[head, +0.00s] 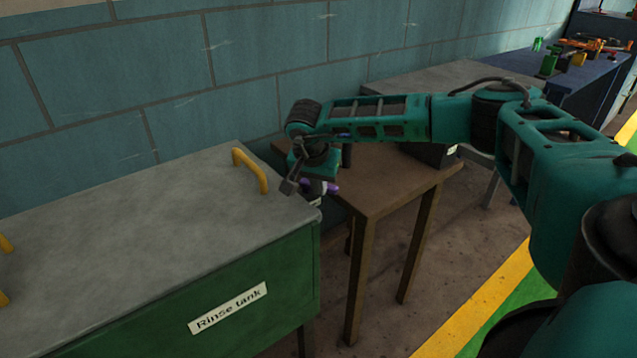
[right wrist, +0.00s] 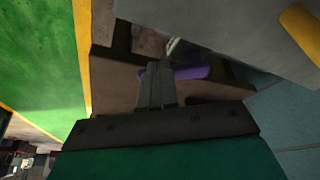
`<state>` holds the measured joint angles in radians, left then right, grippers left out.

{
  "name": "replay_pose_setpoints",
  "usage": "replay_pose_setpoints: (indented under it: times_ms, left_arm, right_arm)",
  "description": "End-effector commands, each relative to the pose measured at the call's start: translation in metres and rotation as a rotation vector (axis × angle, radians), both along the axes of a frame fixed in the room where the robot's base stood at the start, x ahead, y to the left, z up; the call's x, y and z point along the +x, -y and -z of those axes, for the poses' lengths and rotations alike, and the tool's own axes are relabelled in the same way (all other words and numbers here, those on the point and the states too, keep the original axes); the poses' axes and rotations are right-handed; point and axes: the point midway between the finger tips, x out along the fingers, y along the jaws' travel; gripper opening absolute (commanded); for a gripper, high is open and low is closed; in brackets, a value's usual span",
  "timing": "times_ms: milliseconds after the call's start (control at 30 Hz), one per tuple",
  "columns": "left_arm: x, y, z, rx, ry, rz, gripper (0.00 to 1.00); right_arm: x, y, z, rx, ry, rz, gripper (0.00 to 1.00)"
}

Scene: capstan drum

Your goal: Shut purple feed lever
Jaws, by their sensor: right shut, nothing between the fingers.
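The purple feed lever (head: 333,188) shows as a short purple piece beside my right gripper, at the gap between the rinse tank and the brown table. In the right wrist view the purple lever (right wrist: 190,72) lies crosswise just beyond and to the right of the fingertips. My right gripper (head: 288,187) is shut and empty, close to the lever. Its fingers (right wrist: 155,72) are together in the right wrist view. I cannot tell whether they touch the lever. My gripper hides part of the lever and its mount. My left gripper is not in view.
The green rinse tank (head: 180,305) with a grey top and yellow handle (head: 250,170) stands at left. A block wall (head: 170,80) runs behind.

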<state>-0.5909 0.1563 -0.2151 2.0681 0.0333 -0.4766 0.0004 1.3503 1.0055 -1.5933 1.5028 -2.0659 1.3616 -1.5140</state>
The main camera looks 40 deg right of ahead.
Motion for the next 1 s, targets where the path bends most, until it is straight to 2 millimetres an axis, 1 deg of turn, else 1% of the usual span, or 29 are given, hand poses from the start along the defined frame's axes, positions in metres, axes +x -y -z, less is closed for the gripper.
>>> replay_pose_setpoints:
  times_ms: [467, 667, 867, 1000]
  left_arm:
    - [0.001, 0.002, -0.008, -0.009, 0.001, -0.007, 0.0]
    - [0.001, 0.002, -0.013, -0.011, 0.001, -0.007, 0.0]
    - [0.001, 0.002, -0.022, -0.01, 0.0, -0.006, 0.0]
    - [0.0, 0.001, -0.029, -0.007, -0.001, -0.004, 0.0]
  right_arm:
    - [0.0, 0.005, -0.001, 0.0, 0.001, -0.084, 0.0]
    - [-0.001, 0.009, -0.001, 0.001, 0.0, -0.148, 0.0]
    - [-0.001, 0.017, -0.002, 0.001, -0.001, -0.276, 0.0]
    - [0.0, 0.023, -0.002, 0.001, -0.001, -0.405, 0.0]
